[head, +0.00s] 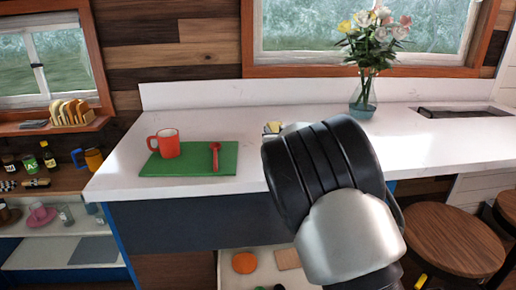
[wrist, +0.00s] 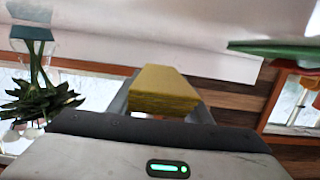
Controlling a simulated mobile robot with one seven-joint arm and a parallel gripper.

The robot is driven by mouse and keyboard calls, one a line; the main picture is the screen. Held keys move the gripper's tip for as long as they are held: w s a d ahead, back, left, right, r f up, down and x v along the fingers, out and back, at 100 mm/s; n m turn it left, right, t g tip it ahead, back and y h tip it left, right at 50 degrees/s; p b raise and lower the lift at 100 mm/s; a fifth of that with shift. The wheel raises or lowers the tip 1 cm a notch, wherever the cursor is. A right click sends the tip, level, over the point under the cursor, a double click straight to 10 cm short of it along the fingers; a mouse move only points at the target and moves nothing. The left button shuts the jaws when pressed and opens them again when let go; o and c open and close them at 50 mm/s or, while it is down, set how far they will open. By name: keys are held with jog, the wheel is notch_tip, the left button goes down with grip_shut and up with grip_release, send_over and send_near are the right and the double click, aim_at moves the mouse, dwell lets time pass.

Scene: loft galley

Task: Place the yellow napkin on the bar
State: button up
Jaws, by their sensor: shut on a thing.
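The yellow napkin (wrist: 163,90), a thick folded block, is held between the fingers of my gripper (wrist: 162,100) in the wrist view. In the head view a small yellow part of the napkin (head: 273,127) shows just left of my arm, over the white bar (head: 220,107). My arm hides most of the gripper there. The bar's white top (wrist: 150,30) also shows in the wrist view. I cannot tell whether the napkin touches the bar or is a little above it.
A green mat (head: 192,171) with a red mug (head: 168,143) and a red spoon (head: 215,158) lies on the bar's left. A glass vase of flowers (head: 363,95) stands at the back right, near a dark recess (head: 464,112). The bar between mat and vase looks clear.

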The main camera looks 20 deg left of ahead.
jog(key=shift+f, duration=2.9)
jog(key=shift+b, duration=0.3)
jog(key=shift+f, duration=0.2)
jog(key=o, duration=1.1)
jog(key=shift+r, duration=0.1)
